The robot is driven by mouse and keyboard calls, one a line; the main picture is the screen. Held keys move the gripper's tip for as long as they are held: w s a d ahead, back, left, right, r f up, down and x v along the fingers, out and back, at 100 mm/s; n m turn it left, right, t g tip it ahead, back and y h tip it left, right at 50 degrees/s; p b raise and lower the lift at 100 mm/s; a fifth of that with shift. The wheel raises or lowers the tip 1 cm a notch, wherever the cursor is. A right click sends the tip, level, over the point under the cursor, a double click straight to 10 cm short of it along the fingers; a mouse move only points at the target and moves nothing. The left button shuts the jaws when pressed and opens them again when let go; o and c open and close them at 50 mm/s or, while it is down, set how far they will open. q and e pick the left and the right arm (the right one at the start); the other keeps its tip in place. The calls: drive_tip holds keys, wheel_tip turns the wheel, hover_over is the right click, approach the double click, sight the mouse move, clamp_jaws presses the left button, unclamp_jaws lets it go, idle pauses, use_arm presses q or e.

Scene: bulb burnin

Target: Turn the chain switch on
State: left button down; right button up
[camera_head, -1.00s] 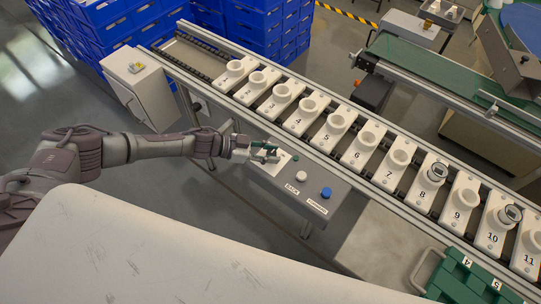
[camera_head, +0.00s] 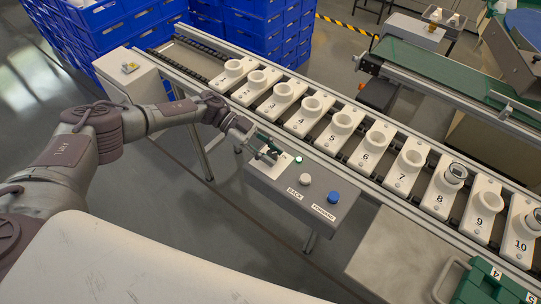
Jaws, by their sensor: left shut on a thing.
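The chain switch sits on a white plate (camera_head: 286,164) on the grey control box beside the conveyor. A small green light (camera_head: 299,160) shows at the plate's right side. My left gripper (camera_head: 268,156) is at the plate, shut on the switch's handle. The fingers hide most of the handle, so its exact position cannot be told. The grey box (camera_head: 318,226) also carries a white button (camera_head: 305,179) labelled BACK and a blue button (camera_head: 333,197) labelled FORWARD. My right gripper is out of view.
The conveyor (camera_head: 205,92) runs diagonally behind the box with several numbered white socket carriers (camera_head: 339,126). A green crate (camera_head: 490,284) is at lower right. Blue crates (camera_head: 262,32) are stacked at the back.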

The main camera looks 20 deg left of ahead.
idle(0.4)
use_arm(q)
drive_tip(key=c, duration=0.8)
unclamp_jaws()
drive_tip(key=shift+o, duration=0.2)
drive_tip(key=v, duration=1.2)
drive_tip(key=shift+a, duration=0.1)
